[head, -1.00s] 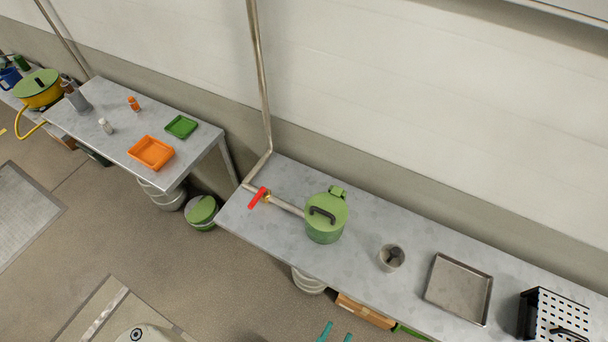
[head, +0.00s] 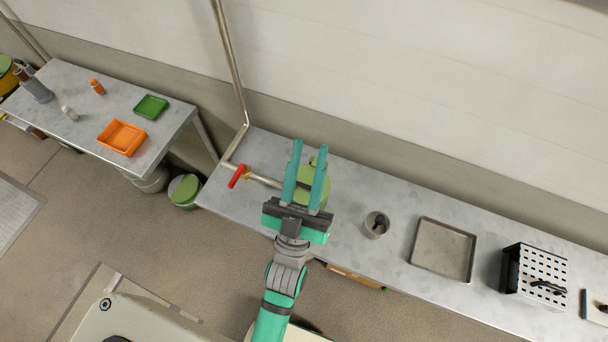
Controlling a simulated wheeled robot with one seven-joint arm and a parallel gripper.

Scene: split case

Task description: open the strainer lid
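The strainer is a green pot with a green lid (head: 324,187), on the metal bench and joined to a pipe at its left. My gripper (head: 307,163) is in front of it in the head view, with two teal fingers spread apart and nothing seen held between them. The fingers and palm cover much of the strainer, and the lid's dark handle is hidden. The lid appears shut as far as it shows. I cannot tell whether the fingers touch the lid or are above it.
A red valve handle (head: 237,176) sits on the pipe left of the strainer. To the right on the bench are a grey cup (head: 376,224), a metal tray (head: 419,262) and a perforated box (head: 541,262). An orange tray (head: 122,138) lies on the left table.

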